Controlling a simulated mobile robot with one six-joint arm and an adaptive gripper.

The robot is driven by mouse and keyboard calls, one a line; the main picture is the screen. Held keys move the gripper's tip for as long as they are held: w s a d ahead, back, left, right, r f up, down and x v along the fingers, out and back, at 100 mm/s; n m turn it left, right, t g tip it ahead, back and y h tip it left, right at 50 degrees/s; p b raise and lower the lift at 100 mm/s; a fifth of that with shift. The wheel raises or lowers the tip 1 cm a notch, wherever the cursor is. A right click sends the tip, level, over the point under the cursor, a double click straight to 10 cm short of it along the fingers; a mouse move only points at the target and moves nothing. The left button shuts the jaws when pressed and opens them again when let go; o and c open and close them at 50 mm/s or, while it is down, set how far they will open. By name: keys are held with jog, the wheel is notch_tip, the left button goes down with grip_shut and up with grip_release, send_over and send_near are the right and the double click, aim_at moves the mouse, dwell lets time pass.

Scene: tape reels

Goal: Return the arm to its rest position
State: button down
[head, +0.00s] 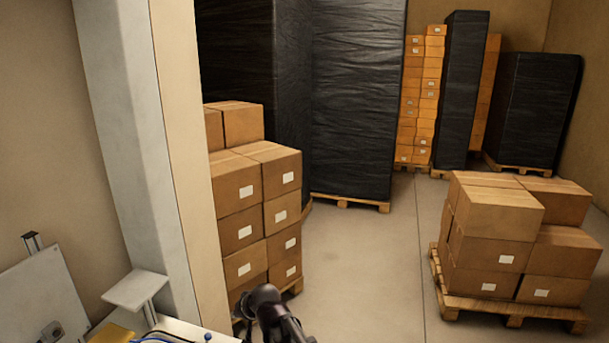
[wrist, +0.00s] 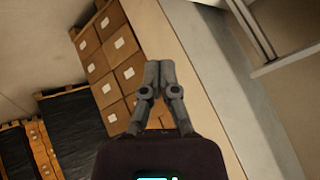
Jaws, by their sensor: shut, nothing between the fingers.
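My gripper (wrist: 152,75) shows in the wrist view with its two grey fingers together and nothing between them. Behind the fingers in that view are stacked cardboard boxes and a pale wall edge, all apart from the gripper. In the head view, a dark part of my arm shows at the bottom centre, in front of the left stack of boxes. The fingertips cannot be made out in the head view.
Stacked boxes (head: 243,190) stand left of centre beside a pale pillar (head: 135,130). A loaded pallet (head: 437,275) is at the right. Black-wrapped pallet loads (head: 357,90) stand behind. A white stand (head: 135,288) is at the lower left. The floor (head: 375,260) between the stacks is clear.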

jog(key=s+d+f+m+g+h, duration=0.1)
jog(key=s+d+h, duration=0.1)
jog(key=d, duration=1)
jog(key=s+d+f+m+g+h, duration=0.1)
jog(key=s+d, duration=0.4)
jog(key=d, duration=0.7)
jog(key=s+d+f+g+h, duration=0.2)
jog(key=s+d+g+h, duration=0.1)
jog(key=d, duration=0.9)
jog(key=shift+s+d+f+m, duration=0.35)
jog(key=shift+s+d+m, duration=0.05)
jog(key=shift+s, duration=0.1)
